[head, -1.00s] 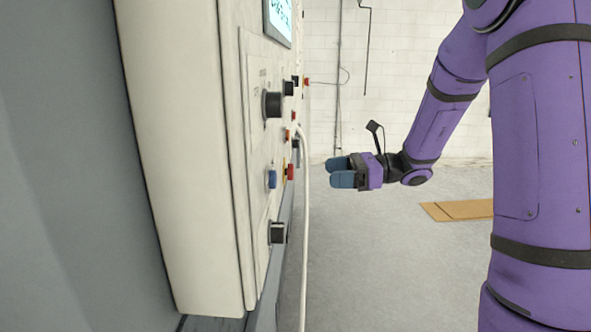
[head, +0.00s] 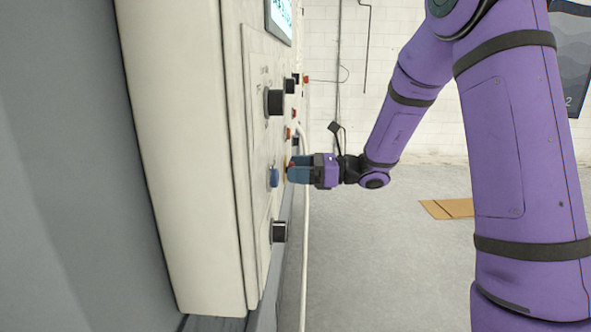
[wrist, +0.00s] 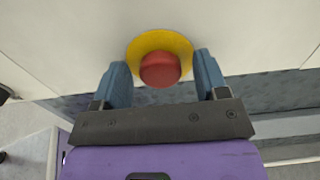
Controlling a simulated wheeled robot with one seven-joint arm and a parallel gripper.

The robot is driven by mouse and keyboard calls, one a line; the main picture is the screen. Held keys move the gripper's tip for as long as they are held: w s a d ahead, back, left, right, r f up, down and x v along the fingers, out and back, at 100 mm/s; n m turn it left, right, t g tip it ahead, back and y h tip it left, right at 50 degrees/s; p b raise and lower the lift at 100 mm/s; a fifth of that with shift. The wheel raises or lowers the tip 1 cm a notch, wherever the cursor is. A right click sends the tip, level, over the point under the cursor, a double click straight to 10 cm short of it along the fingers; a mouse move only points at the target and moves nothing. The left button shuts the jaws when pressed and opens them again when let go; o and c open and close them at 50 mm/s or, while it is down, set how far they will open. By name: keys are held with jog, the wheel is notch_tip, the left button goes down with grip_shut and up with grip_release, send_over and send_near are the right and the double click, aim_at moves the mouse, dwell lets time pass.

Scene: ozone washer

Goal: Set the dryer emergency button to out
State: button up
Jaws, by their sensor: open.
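The emergency button is a red mushroom knob (wrist: 160,70) on a yellow round plate (wrist: 177,41), mounted on the pale panel in the wrist view. My gripper (wrist: 160,86) is open, with one blue finger on each side of the red knob. No clear contact with the knob shows. In the head view my gripper (head: 292,171) is close to the panel face, and its fingers mostly hide the red button.
A white vertical pipe (head: 303,250) runs beside the panel. The floor to the right is open, with flat cardboard (head: 447,209).

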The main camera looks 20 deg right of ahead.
jog(key=shift+w+a, duration=0.1)
jog(key=shift+a, duration=0.15)
grip_shut()
jog(key=shift+s+d, duration=0.25)
jog(key=shift+d, duration=0.3)
grip_release()
jog(key=shift+d, duration=0.15)
jog(key=v, duration=1)
jog(key=shift+s+d, duration=0.2)
jog(key=shift+d, duration=0.05)
